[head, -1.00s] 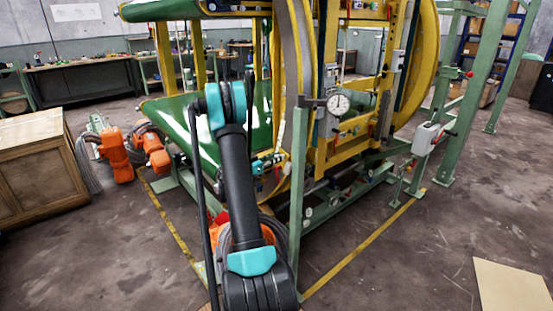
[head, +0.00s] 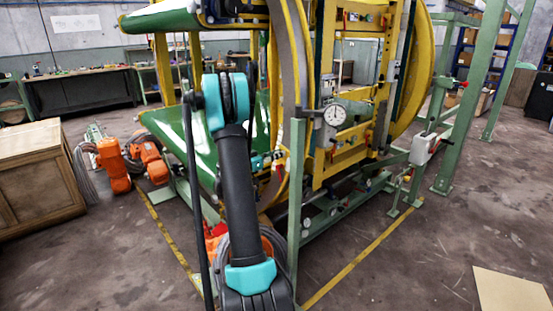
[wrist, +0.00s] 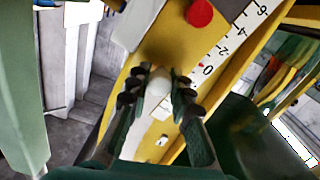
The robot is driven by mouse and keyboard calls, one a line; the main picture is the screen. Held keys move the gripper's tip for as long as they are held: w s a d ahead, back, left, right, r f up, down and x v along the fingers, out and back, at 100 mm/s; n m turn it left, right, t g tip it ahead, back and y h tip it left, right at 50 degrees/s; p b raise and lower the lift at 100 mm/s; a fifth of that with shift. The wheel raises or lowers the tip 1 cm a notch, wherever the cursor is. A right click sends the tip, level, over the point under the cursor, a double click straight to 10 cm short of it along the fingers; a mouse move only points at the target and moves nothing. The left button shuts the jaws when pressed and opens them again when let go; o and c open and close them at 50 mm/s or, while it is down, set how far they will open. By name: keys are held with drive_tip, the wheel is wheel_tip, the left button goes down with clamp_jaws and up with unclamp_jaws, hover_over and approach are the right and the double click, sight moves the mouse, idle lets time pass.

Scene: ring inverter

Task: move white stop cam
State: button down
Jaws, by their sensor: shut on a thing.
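The white stop cam (wrist: 160,80) shows in the wrist view as a small, rounded white piece against a yellow rail (wrist: 172,50). My gripper (wrist: 160,88) has its dark fingers on either side of it and is shut on it. The fingers cover its sides, so I cannot tell how it is mounted. In the head view my arm stands in front of the machine, and I cannot make out the gripper or the cam.
A red round knob (wrist: 199,13) and a white number scale (wrist: 222,45) sit on the rail near my fingers. In the head view the yellow and green ring machine (head: 330,170) carries a dial gauge (head: 335,114). A wooden cabinet (head: 40,180) stands left; open floor lies right.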

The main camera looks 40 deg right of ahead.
drive_tip(key=shift+w, duration=0.1)
drive_tip(key=c, duration=1.3)
unclamp_jaws()
drive_tip(key=a, duration=1.2)
drive_tip(key=shift+s, duration=0.35)
